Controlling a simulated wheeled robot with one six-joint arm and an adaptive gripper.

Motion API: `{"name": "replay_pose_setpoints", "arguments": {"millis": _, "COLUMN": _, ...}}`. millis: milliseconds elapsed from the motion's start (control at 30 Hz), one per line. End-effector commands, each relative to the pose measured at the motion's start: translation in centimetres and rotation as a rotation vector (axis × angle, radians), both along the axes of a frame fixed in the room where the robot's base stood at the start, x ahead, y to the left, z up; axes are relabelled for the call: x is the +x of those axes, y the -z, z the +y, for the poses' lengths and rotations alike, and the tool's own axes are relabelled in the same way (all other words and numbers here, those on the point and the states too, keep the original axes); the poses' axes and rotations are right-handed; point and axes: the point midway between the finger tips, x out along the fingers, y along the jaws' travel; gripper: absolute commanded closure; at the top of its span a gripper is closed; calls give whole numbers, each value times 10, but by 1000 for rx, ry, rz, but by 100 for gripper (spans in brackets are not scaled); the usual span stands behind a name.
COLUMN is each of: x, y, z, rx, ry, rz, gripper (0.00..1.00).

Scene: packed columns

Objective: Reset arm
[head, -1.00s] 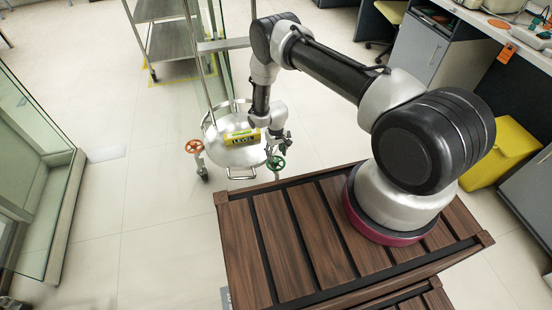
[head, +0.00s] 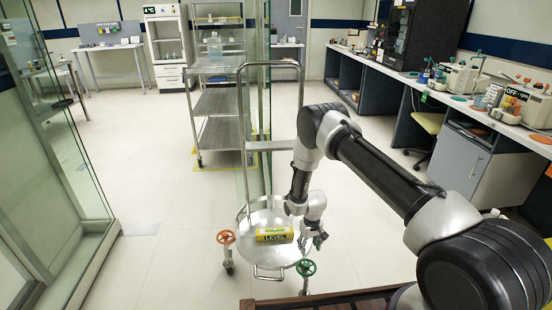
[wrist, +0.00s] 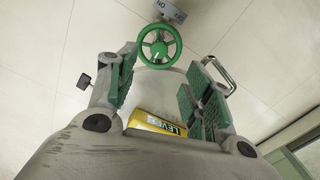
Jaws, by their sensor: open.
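My gripper (head: 317,238) hangs at the end of my bent arm, near the right rim of a round metal tray on a wheeled trolley (head: 262,218). In the wrist view my gripper (wrist: 165,95) is open, its green-padded fingers spread wide with nothing held between them. A yellow box (head: 274,234) marked "LEVEL" lies on the trolley's tray, left of my gripper. It also shows in the wrist view (wrist: 158,124), low between the fingers and partly hidden by the gripper body.
An orange handwheel (head: 226,237) and a green handwheel (head: 306,268) flank the trolley. A glass panel (head: 255,100) and a metal shelf rack (head: 217,100) stand behind it. A bench (head: 500,120) with equipment runs along the right.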

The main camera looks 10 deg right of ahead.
Motion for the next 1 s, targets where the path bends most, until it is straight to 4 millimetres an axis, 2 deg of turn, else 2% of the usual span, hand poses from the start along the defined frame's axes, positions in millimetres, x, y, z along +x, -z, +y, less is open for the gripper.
{"name": "replay_pose_setpoints", "arguments": {"millis": 67, "x": -11, "y": 0, "z": -3, "rx": -12, "ry": -1, "rz": 43, "gripper": 49}}
{"name": "replay_pose_setpoints", "arguments": {"millis": 167, "x": -42, "y": 2, "z": -12, "rx": -36, "ry": -1, "rz": 129, "gripper": 49}}
{"name": "replay_pose_setpoints", "arguments": {"millis": 200, "x": -58, "y": 2, "z": -16, "rx": -48, "ry": -2, "rz": 169, "gripper": 49}}
{"name": "replay_pose_setpoints", "arguments": {"millis": 267, "x": -82, "y": -6, "z": -23, "rx": -65, "ry": -2, "rz": 235, "gripper": 49}}
{"name": "replay_pose_setpoints", "arguments": {"millis": 300, "x": -94, "y": -21, "z": -26, "rx": -77, "ry": -3, "rz": 273, "gripper": 49}}
{"name": "replay_pose_setpoints", "arguments": {"millis": 367, "x": -103, "y": -49, "z": -30, "rx": -86, "ry": -1, "rz": 312, "gripper": 49}}
{"name": "replay_pose_setpoints", "arguments": {"millis": 567, "x": -115, "y": -145, "z": -41, "rx": -98, "ry": 16, "rz": 366, "gripper": 49}}
{"name": "replay_pose_setpoints", "arguments": {"millis": 767, "x": -130, "y": -266, "z": -58, "rx": -90, "ry": 46, "rz": 364, "gripper": 49}}
{"name": "replay_pose_setpoints", "arguments": {"millis": 800, "x": -135, "y": -290, "z": -62, "rx": -87, "ry": 53, "rz": 357, "gripper": 49}}
{"name": "replay_pose_setpoints", "arguments": {"millis": 900, "x": -150, "y": -347, "z": -72, "rx": -78, "ry": 70, "rz": 332, "gripper": 49}}
{"name": "replay_pose_setpoints", "arguments": {"millis": 1000, "x": -171, "y": -399, "z": -83, "rx": -66, "ry": 89, "rz": 299, "gripper": 49}}
